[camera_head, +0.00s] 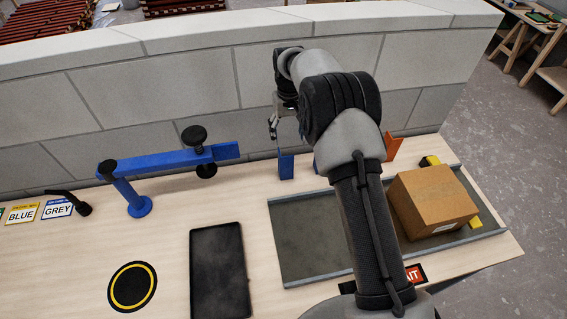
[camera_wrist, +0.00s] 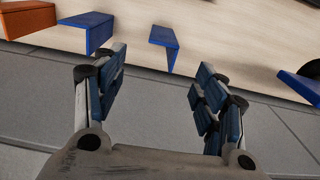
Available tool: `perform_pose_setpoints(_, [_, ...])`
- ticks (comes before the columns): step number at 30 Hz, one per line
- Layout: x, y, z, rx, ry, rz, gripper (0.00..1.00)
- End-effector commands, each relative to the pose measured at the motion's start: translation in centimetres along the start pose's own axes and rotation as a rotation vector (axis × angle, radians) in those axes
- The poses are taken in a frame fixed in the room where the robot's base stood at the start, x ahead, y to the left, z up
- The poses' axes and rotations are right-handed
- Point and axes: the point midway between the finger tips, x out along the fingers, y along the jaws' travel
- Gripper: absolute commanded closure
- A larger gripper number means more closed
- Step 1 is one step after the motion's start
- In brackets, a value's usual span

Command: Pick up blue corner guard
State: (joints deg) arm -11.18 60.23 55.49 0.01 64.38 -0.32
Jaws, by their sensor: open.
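Two blue corner guards stand near the wall at the back of the bench. One blue corner guard (camera_head: 286,166) shows just below my gripper (camera_head: 274,122) in the head view; the other is mostly hidden behind my arm. The wrist view shows one blue guard (camera_wrist: 165,42) ahead of the gap between my fingers and another blue guard (camera_wrist: 88,28) to its left. An L-shaped orange guard (camera_wrist: 28,18) lies further left; the head view also shows it (camera_head: 400,148) right of my arm. My gripper is open and empty, apart from the guards.
A blue stand arm with black knobs (camera_head: 165,161) is left of the guards, close to the grey block wall (camera_head: 190,83). A metal tray (camera_head: 305,235) and a cardboard box (camera_head: 432,203) are in front. A black tray (camera_head: 218,270) and a yellow-ringed disc (camera_head: 132,287) lie left.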

Motion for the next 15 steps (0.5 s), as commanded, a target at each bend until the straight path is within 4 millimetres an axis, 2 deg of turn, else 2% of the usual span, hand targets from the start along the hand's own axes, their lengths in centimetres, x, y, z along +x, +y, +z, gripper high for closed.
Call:
perform_pose_setpoints(1, [1.4, 0.0, 0.1, 0.0, -0.004, 0.0, 0.35])
perform_pose_setpoints(3, [2.9, 0.0, 0.1, 0.001, -0.002, 0.0, 0.35])
perform_pose_setpoints(9, [6.7, 0.0, 0.1, 0.001, -0.001, 0.0, 0.35])
perform_pose_setpoints(15, [8.3, 0.0, 0.0, 0.001, 0.002, 0.0, 0.35])
